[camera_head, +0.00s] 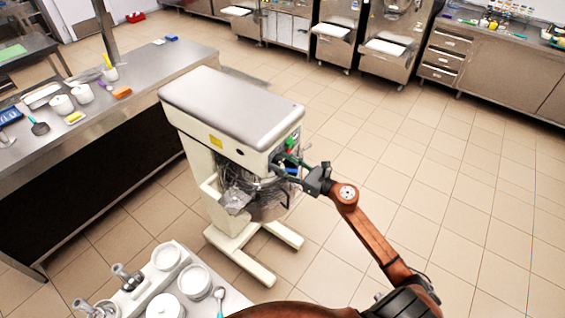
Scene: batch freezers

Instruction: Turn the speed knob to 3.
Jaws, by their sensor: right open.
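A large cream floor mixer (232,98) with a grey top stands in the middle of the view. Green and red controls (292,146) show on its right side near the head. I cannot make out the speed knob or its setting; it is small or hidden by my gripper. My right gripper (284,166) is open at the mixer's right side, just below those controls, with its fingers pointing left toward the machine. I cannot tell whether the fingers touch it. My left gripper is not in view.
A steel counter (140,82) with pots and utensils stands behind the mixer on the left. A white-topped station with round tubs (195,281) is at the bottom. Steel cabinets (497,66) line the back. The tiled floor on the right is clear.

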